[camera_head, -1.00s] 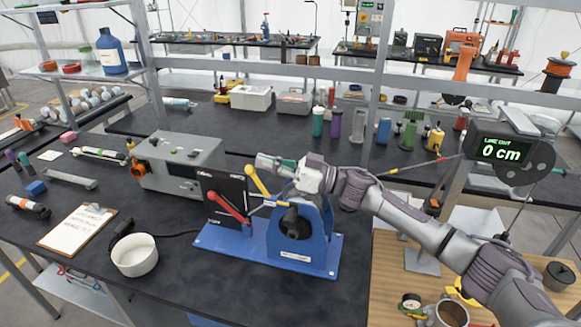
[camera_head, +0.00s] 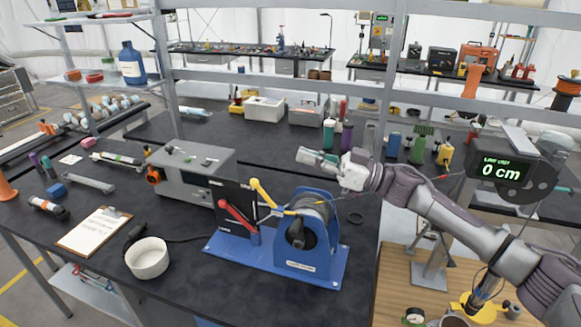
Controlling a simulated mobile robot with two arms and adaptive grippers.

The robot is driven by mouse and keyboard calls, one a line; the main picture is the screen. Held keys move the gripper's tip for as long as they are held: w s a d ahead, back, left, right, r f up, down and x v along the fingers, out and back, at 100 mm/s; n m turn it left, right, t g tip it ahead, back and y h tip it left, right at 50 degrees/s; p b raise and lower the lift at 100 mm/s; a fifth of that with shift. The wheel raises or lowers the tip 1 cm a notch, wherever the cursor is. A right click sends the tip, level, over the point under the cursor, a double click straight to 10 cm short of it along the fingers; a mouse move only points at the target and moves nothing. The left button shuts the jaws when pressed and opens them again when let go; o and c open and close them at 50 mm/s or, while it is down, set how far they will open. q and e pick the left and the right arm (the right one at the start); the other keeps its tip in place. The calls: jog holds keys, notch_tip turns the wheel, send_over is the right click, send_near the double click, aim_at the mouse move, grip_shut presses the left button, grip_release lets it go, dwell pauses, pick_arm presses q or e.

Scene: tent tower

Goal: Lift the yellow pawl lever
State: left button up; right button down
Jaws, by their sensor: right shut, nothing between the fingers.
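The yellow pawl lever (camera_head: 264,193) is on the blue winch (camera_head: 307,262), its knob end pointing up and to the left. A red lever (camera_head: 237,213) is just left of it, in front of a black panel. My right gripper (camera_head: 306,156) is shut and empty. It shows above and to the right of the yellow lever's knob, clear of it, with its fingers pointing left. The winch drum (camera_head: 313,213) is in plain view below my right wrist. My left gripper is not in view.
A grey box (camera_head: 190,175) stands behind and left of the winch. A white bowl (camera_head: 148,257) and a clipboard (camera_head: 94,231) lie at the front left. A display (camera_head: 500,170) reading "0 cm" is at the right. The dark bench (camera_head: 330,310) has free room in front.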

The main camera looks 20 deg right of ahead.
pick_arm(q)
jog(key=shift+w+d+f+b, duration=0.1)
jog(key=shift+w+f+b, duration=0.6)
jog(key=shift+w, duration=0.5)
pick_arm(e)
jog(key=d, duration=0.1)
jog(key=s+d+r, duration=0.1)
jog(key=s+d, duration=0.1)
jog(key=shift+d+r, duration=0.3)
jog(key=shift+r, duration=0.1)
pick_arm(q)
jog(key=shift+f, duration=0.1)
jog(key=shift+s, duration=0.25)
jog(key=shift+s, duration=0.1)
